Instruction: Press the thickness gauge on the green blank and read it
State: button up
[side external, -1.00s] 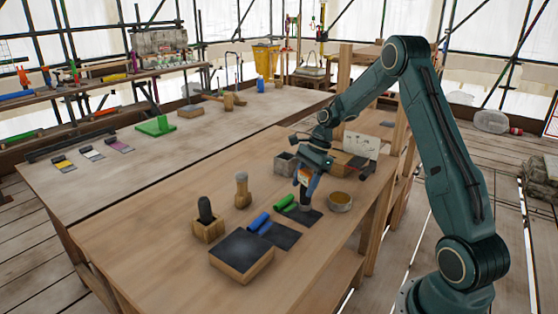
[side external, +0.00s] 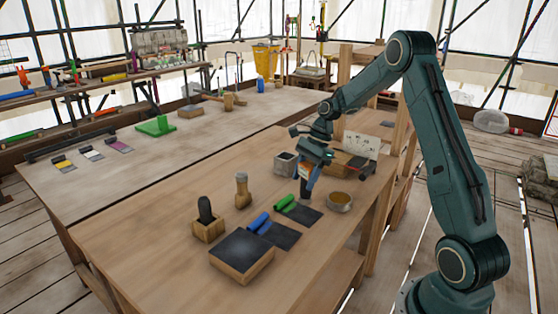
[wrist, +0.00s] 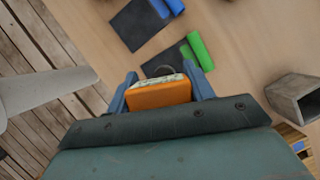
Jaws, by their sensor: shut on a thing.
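My gripper (side external: 308,174) is shut on an orange gauge (wrist: 160,95), which sits between its two blue fingers in the wrist view. The gauge points down over the dark sheet (side external: 304,217) that has a green roll (side external: 285,202) at its left end. The green roll also shows in the wrist view (wrist: 200,51), just beyond the gauge. The gauge's dark lower end appears a little above the sheet; I cannot see its tip clearly. Its readout is not legible.
A blue roll (side external: 258,222) with its dark sheet (side external: 281,236) lies beside the green one. A round tin (side external: 340,203) stands to the right, a grey open box (side external: 284,164) behind.

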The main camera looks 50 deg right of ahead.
aim_at(301, 198)
jog(key=shift+f, duration=0.2)
jog(key=shift+f, duration=2.1)
jog(key=o, duration=1.3)
jog(key=shift+c, duration=0.2)
jog(key=shift+d+r, duration=0.1)
jog(key=v, duration=1.3)
jog(key=shift+r, duration=0.3)
jog(key=shift+d, duration=0.1)
